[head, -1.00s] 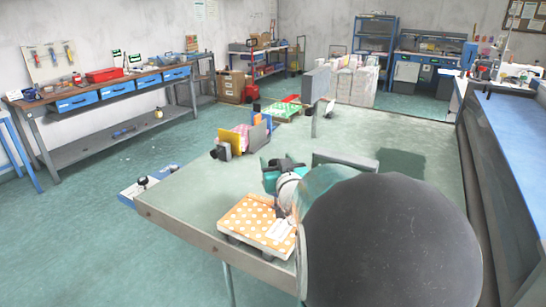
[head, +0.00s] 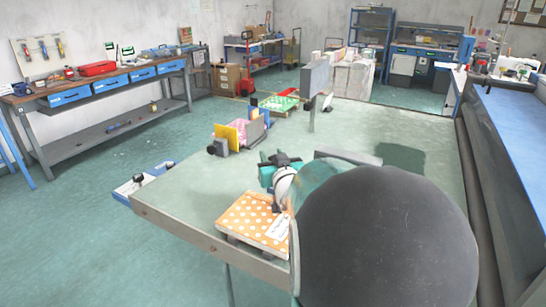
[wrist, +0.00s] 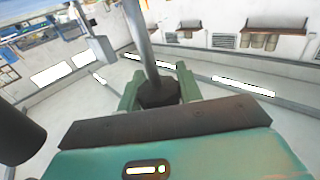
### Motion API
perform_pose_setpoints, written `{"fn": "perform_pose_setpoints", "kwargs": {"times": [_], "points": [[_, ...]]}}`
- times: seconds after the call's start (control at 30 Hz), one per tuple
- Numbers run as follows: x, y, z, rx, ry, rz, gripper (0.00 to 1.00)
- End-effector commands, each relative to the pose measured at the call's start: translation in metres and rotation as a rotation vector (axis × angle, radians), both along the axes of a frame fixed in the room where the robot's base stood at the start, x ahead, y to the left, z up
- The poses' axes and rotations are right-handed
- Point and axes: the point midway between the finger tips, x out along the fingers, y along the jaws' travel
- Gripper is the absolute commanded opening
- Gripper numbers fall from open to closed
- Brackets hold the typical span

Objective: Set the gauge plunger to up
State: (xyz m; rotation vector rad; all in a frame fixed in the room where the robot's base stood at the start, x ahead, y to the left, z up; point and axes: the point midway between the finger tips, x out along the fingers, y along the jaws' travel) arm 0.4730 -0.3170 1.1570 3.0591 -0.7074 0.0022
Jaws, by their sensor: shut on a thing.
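In the wrist view my gripper (wrist: 158,88) has its green fingers on either side of a dark faceted knob (wrist: 158,97) and is shut on it. A grey rod (wrist: 143,45) runs from this knob to the top of the view. The knob and rod look like the gauge plunger, but I cannot be sure. I cannot tell its setting. In the head view my gripper (head: 275,170) is above the pale green table, behind an orange dotted block (head: 252,220). My own dark rounded part hides the table's near right side.
The pale green table (head: 200,195) also bears a grey panel on a post (head: 314,78), a pink and yellow item (head: 231,135) and a green item (head: 281,102). A blue bench (head: 512,130) stands right.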

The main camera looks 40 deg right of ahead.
Motion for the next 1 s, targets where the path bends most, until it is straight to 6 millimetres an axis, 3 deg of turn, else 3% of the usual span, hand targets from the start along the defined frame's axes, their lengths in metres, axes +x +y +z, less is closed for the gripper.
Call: {"fn": "perform_pose_setpoints", "kwargs": {"times": [0.3,0.53,0.57,0.67,1.0], "points": [[0.000,-0.003,0.022,0.000,0.001,-0.006,0.00],[-0.001,-0.004,0.022,0.002,0.000,-0.008,0.00],[-0.001,-0.004,0.022,0.002,0.000,-0.008,0.37],[0.000,-0.004,0.022,0.001,0.000,-0.008,0.57],[0.001,-0.002,0.021,0.002,0.001,-0.004,0.57]]}}
